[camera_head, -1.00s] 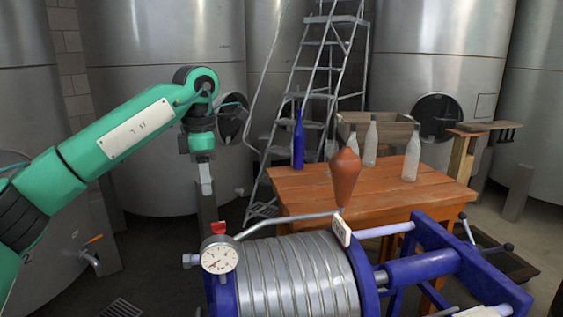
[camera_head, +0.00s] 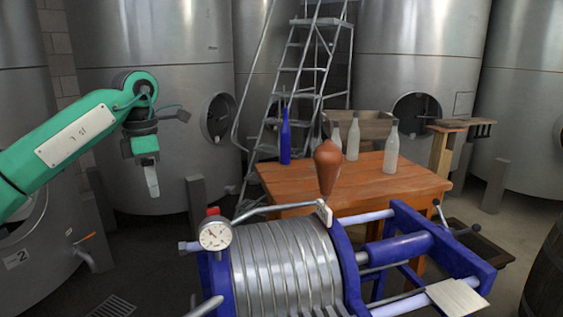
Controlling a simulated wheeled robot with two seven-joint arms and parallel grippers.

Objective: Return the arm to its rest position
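My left arm is green and comes in from the left. It bends down at the wrist to my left gripper (camera_head: 152,181), which hangs in the air left of the wooden table and above the dark floor. The gripper is seen small and edge-on, so I cannot tell whether its fingers are open or shut. No held thing shows at it. My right gripper is not in view.
A blue-framed filter press (camera_head: 345,262) with a gauge (camera_head: 215,235) fills the front. Behind it, a wooden table (camera_head: 275,185) bears a blue bottle (camera_head: 285,140) and several pale bottles (camera_head: 391,150). A metal ladder (camera_head: 300,70) and steel tanks (camera_head: 420,60) stand behind.

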